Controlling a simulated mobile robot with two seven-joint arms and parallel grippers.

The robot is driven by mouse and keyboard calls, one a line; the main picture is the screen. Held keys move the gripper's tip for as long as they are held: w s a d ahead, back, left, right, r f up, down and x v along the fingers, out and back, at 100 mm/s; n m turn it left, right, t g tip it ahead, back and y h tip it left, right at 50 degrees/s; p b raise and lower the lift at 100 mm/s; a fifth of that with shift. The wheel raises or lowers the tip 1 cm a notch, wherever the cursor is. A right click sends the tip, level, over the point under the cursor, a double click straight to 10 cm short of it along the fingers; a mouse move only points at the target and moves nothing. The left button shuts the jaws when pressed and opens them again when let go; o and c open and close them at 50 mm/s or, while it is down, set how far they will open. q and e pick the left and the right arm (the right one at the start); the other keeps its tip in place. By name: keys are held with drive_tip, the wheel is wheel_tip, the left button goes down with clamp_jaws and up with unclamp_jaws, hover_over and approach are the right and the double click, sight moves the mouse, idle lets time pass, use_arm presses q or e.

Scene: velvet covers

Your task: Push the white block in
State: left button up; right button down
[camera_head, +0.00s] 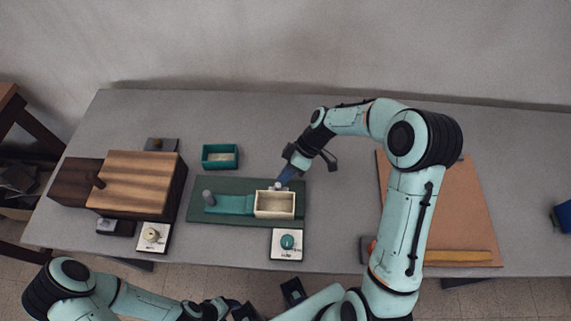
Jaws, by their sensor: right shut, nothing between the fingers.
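A green base (188,208) lies in the middle of the table. A cream-white open box (274,213) sits on its right half, and a teal slab (234,205) with a grey upright peg (208,197) is on its left. A small whitish knob or block (278,186) shows at the box's back edge; I cannot tell which white piece is the white block. My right gripper (286,177) is shut and empty, pointing down at this small piece; whether it touches cannot be told. My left gripper (232,309) is low at the bottom edge, its fingers unclear.
A wooden box (138,182) with a dark side piece stands left. A teal tray (220,157) lies behind the base. White plates with a cream knob (152,236) and a green knob (287,243) are in front. A brown mat (470,215) lies right, partly behind my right arm.

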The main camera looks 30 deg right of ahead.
drive_tip(key=shift+s+a+r, duration=0.1)
drive_tip(key=shift+s+a, duration=0.05)
drive_tip(key=v, duration=1.3)
drive_tip(key=shift+d, duration=0.25)
